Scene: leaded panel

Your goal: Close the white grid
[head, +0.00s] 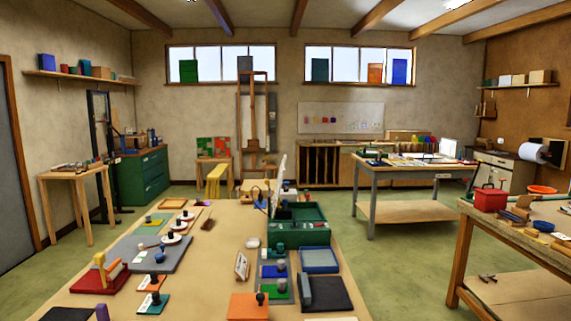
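A thin white upright panel (278,186) stands at the left edge of a green case (298,238) on the long near table. It is seen nearly edge-on, so I cannot tell whether it is a grid; it looks raised, not lying flat over the case. The case is open-topped, and its inside is mostly hidden by its front wall. Neither of my grippers is in the head view.
The near table (215,235) holds a grey board (187,258), a red block (98,278), a dark tray (330,294) and small stamps. A grey-legged table (372,192) stands behind; a wooden bench (452,255) is at right. Green floor is free between them.

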